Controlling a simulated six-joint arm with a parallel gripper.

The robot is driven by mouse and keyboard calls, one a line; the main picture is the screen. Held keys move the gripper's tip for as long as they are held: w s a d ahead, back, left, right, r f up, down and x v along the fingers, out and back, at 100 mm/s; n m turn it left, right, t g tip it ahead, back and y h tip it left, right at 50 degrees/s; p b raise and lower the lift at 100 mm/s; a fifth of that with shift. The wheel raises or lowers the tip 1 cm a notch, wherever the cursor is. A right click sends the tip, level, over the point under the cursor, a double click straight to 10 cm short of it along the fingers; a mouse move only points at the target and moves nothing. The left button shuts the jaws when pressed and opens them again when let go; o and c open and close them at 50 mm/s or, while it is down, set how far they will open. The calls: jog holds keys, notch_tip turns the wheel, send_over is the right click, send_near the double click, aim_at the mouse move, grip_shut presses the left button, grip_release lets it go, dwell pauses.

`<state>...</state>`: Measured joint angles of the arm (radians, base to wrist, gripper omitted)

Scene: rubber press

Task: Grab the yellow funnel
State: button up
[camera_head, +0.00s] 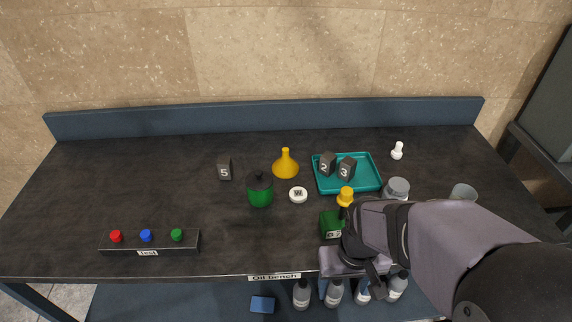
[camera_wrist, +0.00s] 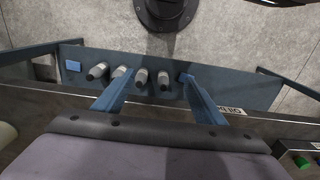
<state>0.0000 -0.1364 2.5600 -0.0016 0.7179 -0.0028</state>
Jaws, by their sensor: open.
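The yellow funnel (camera_head: 285,165) stands wide end down, spout up, on the dark bench near the middle back in the head view. It is left of the teal tray and out of sight in the wrist view. My gripper is at the bench's front edge, right of and in front of the funnel, well apart from it. In the wrist view my gripper (camera_wrist: 152,88) has its two blue fingers spread apart with nothing between them. In the head view my arm hides most of the fingers.
A teal tray (camera_head: 357,187) holds blocks 2 and 3. A dark-lidded green jar (camera_head: 260,192) and a white round piece (camera_head: 298,195) stand near the funnel. A yellow-topped green container (camera_head: 331,224) is by my arm. A button box (camera_head: 180,243) sits front left. Bottles (camera_head: 301,295) stand below.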

jog(key=c, duration=0.6)
jog(key=shift+c, duration=0.2)
jog(key=shift+r, duration=0.1)
